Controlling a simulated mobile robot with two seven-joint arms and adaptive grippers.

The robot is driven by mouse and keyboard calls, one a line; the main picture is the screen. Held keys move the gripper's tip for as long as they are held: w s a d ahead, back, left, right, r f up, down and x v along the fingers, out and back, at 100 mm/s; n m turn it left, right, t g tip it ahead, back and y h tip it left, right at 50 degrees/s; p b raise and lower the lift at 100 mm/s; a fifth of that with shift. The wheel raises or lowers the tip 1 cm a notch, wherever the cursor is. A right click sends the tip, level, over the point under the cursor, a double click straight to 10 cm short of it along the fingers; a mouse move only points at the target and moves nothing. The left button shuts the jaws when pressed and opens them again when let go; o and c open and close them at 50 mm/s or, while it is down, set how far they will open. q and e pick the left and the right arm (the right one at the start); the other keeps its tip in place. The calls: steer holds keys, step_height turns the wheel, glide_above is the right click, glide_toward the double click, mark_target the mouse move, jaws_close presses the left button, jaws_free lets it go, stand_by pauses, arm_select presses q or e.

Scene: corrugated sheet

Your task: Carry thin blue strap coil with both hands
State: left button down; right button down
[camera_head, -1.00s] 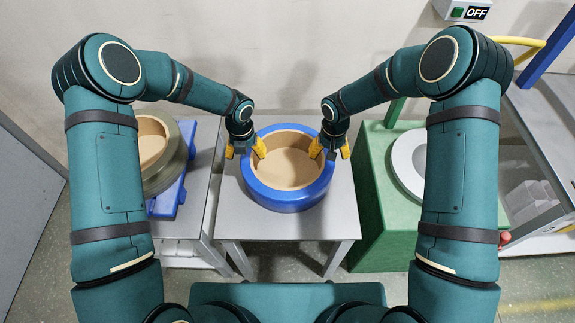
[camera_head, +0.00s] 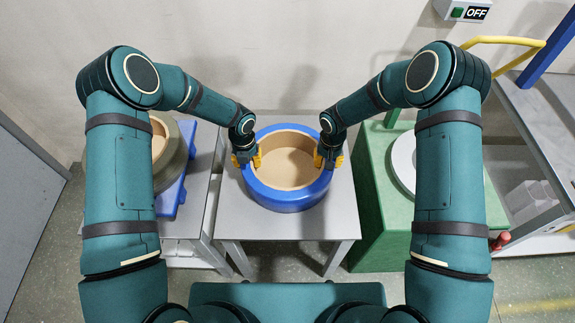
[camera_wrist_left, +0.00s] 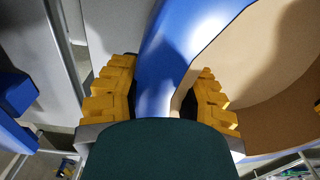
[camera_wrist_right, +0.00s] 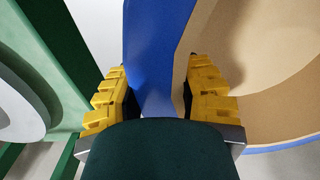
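The blue strap coil (camera_head: 287,197), a wide ring with a tan inside, lies flat on a small light-grey table. My left gripper (camera_head: 247,159) is at its left wall and my right gripper (camera_head: 330,158) at its right wall. Each has one yellow finger outside the wall and one inside. In the left wrist view the coil's blue wall (camera_wrist_left: 160,70) lies between the fingers. The right wrist view shows the wall (camera_wrist_right: 157,60) likewise between the fingers, which look close against it. The finger pads' contact faces are partly hidden.
The grey table (camera_head: 235,215) has bare margins around the coil. A tan and grey coil (camera_head: 165,165) on a blue pallet (camera_head: 170,197) stands left. A green stand (camera_head: 372,200) with a white ring (camera_head: 402,165) is right. A grey cart (camera_head: 535,125) is farther right; the wall is behind.

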arm_select(q)
steer(key=shift+r, duration=0.15)
arm_select(e)
steer(key=shift+r, duration=0.15)
